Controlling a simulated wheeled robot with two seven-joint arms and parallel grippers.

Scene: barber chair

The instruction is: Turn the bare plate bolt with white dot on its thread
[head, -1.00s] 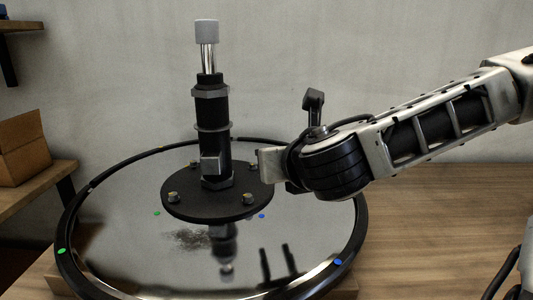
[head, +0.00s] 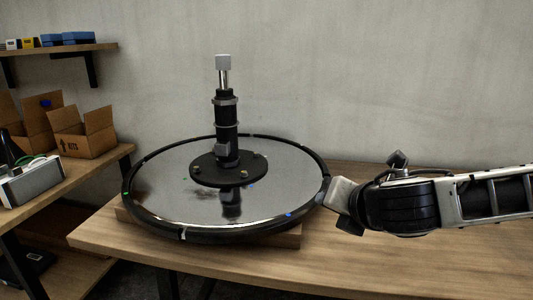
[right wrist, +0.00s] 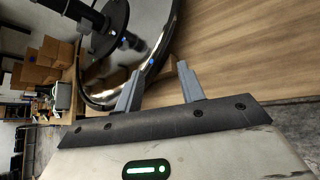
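A black round plate (head: 228,170) sits on the mirror-like disc of the chair base (head: 160,195), around a dark upright column (head: 225,120). Small bolts stand on the plate, one at front left (head: 195,174) and one at front right (head: 244,174). They are too small to tell which is bare or has a white dot. My right gripper (head: 337,193) is beside the disc's right rim, away from the bolts. In the right wrist view its two fingers (right wrist: 158,86) are apart with nothing between them; I cannot tell if one touches the rim. My left gripper is not in view.
The disc rests on a wooden bench (head: 390,265) with free room at right. Blue, green and white marks dot its rim. A shelf at left holds open cardboard boxes (head: 85,135) and a grey device (head: 30,182). A higher shelf (head: 60,50) holds small boxes.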

